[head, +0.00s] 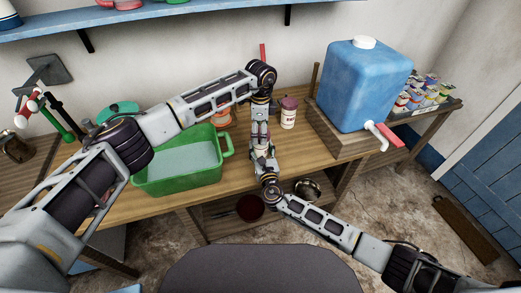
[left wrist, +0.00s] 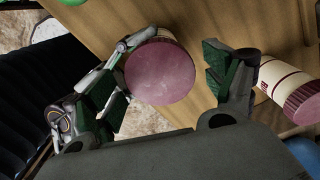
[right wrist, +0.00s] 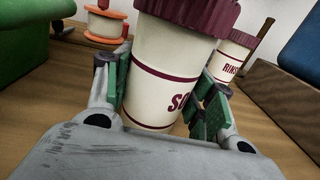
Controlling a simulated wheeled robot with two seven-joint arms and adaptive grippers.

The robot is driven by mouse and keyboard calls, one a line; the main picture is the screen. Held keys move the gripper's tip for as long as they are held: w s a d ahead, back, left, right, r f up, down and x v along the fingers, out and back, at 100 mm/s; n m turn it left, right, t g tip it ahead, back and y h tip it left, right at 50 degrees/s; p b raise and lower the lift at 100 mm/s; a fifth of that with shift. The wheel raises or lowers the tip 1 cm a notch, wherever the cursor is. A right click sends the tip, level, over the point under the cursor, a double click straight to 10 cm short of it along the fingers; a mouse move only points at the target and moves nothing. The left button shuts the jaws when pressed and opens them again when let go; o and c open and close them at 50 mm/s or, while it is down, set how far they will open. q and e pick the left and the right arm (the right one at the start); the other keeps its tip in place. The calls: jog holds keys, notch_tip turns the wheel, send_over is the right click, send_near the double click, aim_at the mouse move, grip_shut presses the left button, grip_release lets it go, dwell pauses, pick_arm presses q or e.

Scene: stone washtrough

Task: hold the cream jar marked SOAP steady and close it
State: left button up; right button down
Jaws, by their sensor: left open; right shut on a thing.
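The cream SOAP jar (right wrist: 165,75) stands upright between the fingers of my right gripper (right wrist: 160,100), which is shut on its body. Its maroon lid (right wrist: 190,12) sits on top; I cannot tell how tight it is. My left gripper (left wrist: 163,80) is open above the jar. In the left wrist view the round lid top (left wrist: 160,72) lies between its spread fingers, nearer the left finger. In the head view the jar (head: 262,149) is mostly hidden between my left gripper (head: 261,134) and my right gripper (head: 263,166).
A similar jar marked RINS... (right wrist: 232,55) with a maroon lid stands close by, right of the SOAP jar; it also shows in the head view (head: 288,117). A green tub (head: 180,180) is left, an orange-and-white spool (right wrist: 104,22) behind, a blue water container (head: 362,85) right.

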pick_arm(q)
jog(key=shift+f, duration=0.3)
jog(key=c, duration=1.1)
